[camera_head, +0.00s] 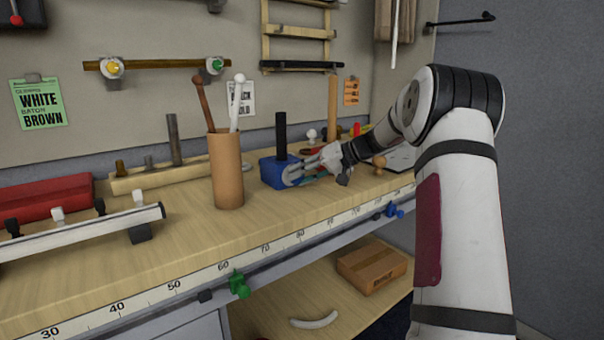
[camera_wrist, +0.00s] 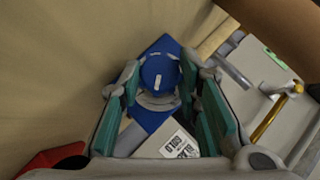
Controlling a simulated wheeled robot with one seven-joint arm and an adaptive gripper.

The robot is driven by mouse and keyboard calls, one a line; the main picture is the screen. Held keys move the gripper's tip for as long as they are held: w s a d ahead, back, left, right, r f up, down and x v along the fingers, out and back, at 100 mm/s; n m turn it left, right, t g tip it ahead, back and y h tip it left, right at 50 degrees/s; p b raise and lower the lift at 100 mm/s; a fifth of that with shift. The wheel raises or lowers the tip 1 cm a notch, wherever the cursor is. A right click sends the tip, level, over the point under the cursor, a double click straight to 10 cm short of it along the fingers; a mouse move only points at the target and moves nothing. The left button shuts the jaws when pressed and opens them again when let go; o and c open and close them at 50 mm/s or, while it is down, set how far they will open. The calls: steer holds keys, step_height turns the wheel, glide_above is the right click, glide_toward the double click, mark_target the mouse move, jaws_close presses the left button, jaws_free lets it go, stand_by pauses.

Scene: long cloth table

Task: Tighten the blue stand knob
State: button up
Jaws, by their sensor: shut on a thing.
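The blue stand (camera_head: 273,172) is a blue block with a black upright post (camera_head: 281,135), standing on the wooden bench in the head view. In the wrist view its blue body (camera_wrist: 147,117) lies behind the blue knob (camera_wrist: 159,70), which is round with a pale mark on its face. My gripper (camera_head: 304,171) reaches the stand from the right. In the wrist view the teal-padded fingers of my gripper (camera_wrist: 160,77) stand on either side of the knob, shut on it. In the head view the fingers largely hide the knob.
A tan cup (camera_head: 227,172) with two sticks stands left of the stand. A wooden rack (camera_head: 155,177) lies behind the cup. A small wooden peg (camera_head: 379,164) is near my forearm.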

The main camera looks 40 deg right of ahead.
steer(key=y, duration=0.1)
steer(key=m+y+p, duration=0.1)
steer(key=m+y, duration=0.1)
steer(key=shift+d+f+t, duration=0.2)
steer(key=shift+d+t, duration=0.05)
steer(key=shift+t, duration=0.15)
steer(key=shift+f+m+t+y+p, duration=0.15)
steer(key=shift+m+t+y+p, duration=0.4)
steer(key=shift+m+y, duration=0.35)
steer(key=o, duration=1.1)
steer(key=shift+o, duration=0.2)
steer(key=shift+f, duration=0.1)
